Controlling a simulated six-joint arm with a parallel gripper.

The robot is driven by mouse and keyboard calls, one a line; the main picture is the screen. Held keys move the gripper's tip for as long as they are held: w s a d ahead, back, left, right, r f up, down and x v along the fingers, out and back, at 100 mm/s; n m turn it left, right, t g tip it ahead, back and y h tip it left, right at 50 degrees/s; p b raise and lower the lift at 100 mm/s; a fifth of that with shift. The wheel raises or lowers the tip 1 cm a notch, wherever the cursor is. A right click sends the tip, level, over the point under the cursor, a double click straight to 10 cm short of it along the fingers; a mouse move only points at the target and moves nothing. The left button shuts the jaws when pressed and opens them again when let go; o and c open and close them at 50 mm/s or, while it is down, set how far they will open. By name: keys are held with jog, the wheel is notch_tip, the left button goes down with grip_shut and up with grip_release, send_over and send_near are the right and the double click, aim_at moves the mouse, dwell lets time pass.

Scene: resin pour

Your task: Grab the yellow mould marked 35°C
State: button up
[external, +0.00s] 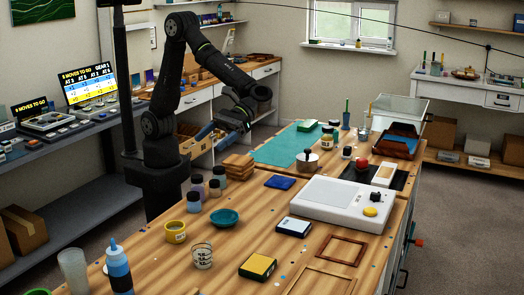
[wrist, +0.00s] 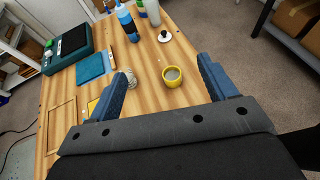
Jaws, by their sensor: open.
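A round yellow mould (external: 175,232) stands upright on the wooden bench at the front left in the external view. It has a pale label whose marking is too small to read. In the wrist view a yellow mould (wrist: 172,77) with grey contents lies between the two blue fingers, beyond them and untouched. My gripper (external: 205,132) is above and behind the bench's left side in the external view. In the wrist view my gripper (wrist: 165,68) is open and empty, its fingers wide apart.
A clear ribbed jar (external: 202,256) and a teal bowl (external: 224,218) stand near the yellow mould. Small jars (external: 195,190) stand behind it. A blue bottle (external: 118,268) stands front left, and a yellow-and-dark box (external: 257,267) lies to the right.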

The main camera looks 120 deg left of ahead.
send_near(168, 235)
jog(key=x, duration=0.7)
jog(key=shift+s+d+f, duration=0.2)
jog(key=shift+s+f, duration=0.05)
jog(key=shift+f, duration=0.2)
jog(key=c, duration=1.1)
jog(key=shift+r, duration=0.1)
